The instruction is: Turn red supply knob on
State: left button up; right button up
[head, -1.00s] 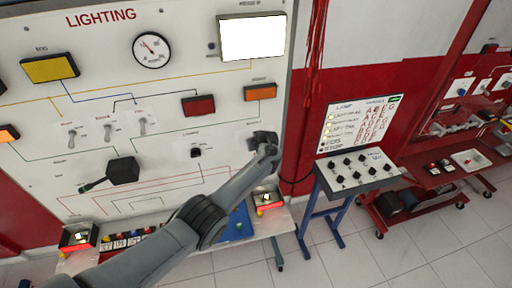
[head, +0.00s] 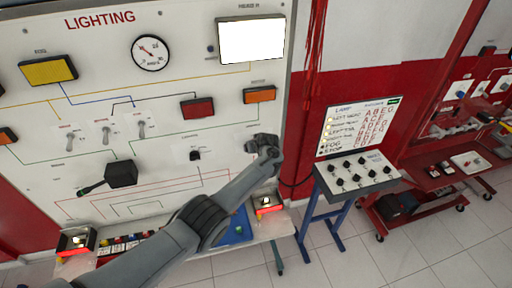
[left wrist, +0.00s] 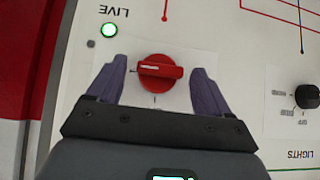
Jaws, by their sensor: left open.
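The red supply knob (left wrist: 160,72) sits on the white lighting panel (head: 120,72), under a LIVE label and a lit green lamp (left wrist: 109,30). A white line on the knob lies roughly level and points left in the left wrist view. My left gripper (left wrist: 154,68) is open, with one finger on each side of the knob. Small gaps show between fingers and knob. In the head view my left gripper (head: 264,142) is at the panel's right part and hides the knob. My right gripper is not in view.
A black LIGHTS knob (left wrist: 308,96) is right of the red one in the left wrist view. A black box with a stalk (head: 120,174) projects from the panel. A lamp test board on a stand (head: 358,172) is to the right, with tiled floor around it.

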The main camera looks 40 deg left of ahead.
pick_arm(q)
jog(key=shift+d+r, duration=0.1)
jog(key=p+v, duration=0.3)
jog(key=v, duration=0.7)
jog(key=shift+s+d, duration=0.2)
jog(key=shift+r, duration=0.1)
